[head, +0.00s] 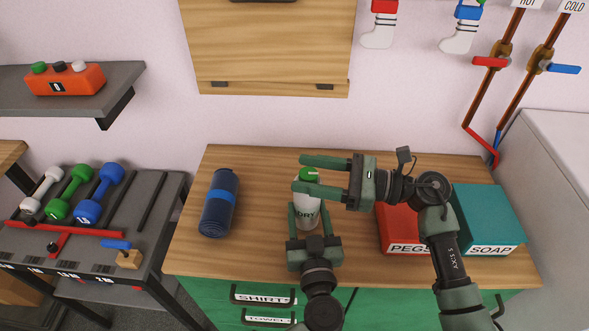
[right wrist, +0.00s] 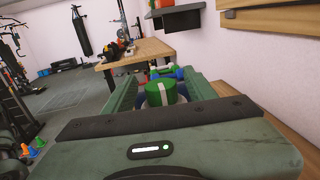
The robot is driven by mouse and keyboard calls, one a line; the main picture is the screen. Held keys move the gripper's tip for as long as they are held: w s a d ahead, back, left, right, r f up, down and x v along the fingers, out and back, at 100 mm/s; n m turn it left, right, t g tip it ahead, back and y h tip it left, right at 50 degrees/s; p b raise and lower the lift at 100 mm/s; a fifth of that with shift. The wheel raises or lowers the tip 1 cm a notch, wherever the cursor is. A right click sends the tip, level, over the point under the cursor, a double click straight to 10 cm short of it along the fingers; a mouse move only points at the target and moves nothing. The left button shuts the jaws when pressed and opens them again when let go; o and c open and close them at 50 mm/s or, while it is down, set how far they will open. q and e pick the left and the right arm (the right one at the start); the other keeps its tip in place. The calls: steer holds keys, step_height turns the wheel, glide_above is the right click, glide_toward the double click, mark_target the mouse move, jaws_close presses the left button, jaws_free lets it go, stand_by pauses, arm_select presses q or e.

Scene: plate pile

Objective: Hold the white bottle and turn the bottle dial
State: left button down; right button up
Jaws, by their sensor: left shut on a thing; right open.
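The white bottle (head: 306,215) stands upright on the wooden counter (head: 262,184), with "DRY" lettering on its front. Its green dial (head: 308,174) is on top; it also shows in the right wrist view (right wrist: 162,92) with a white mark. My left gripper (head: 307,213) is shut on the bottle's body from the front. My right gripper (head: 300,174) is open and comes in from the right at the height of the dial. Its two fingers lie on either side of the dial, with a gap visible in the right wrist view. The fingers partly hide the bottle's top.
A red PEGS box (head: 398,232) and a teal SOAP box (head: 490,215) stand at the right, partly behind my right arm. A wooden cabinet (head: 268,45) hangs on the wall above. Dumbbells (head: 80,185) rest on a rack at left.

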mark_target(301, 179)
steer(key=shift+w+a, duration=0.15)
steer(key=shift+a, duration=0.65)
steer(key=shift+w+a, duration=0.15)
steer(key=shift+a, duration=0.6)
jaws_close()
steer(key=shift+s+n+g, duration=0.1)
steer(key=shift+n+g, duration=0.2)
steer(key=shift+g, duration=0.2)
steer(key=n+g, duration=0.2)
steer(key=g, duration=0.1)
steer(key=n+g, duration=0.1)
steer(key=g, duration=0.1)
steer(key=s+n+g+h, duration=0.1)
steer(key=n+g, duration=0.1)
steer(key=g, duration=0.1)
steer(key=shift+n+g, duration=0.3)
steer(key=shift+s+d+n+g+h, duration=0.1)
steer(key=shift+s+n+g+h, duration=0.1)
steer(key=shift+n+g+h, duration=0.6)
steer(key=shift+s+d+n+g+h, duration=0.15)
steer(key=shift+n+g+h, duration=0.35)
steer(key=shift+g, duration=0.5)
steer(key=shift+s+d+n+g+h, duration=0.1)
steer(key=shift+s+n+g+h, duration=0.15)
steer(key=shift+n+g+h, duration=0.45)
steer(key=shift+g, duration=0.4)
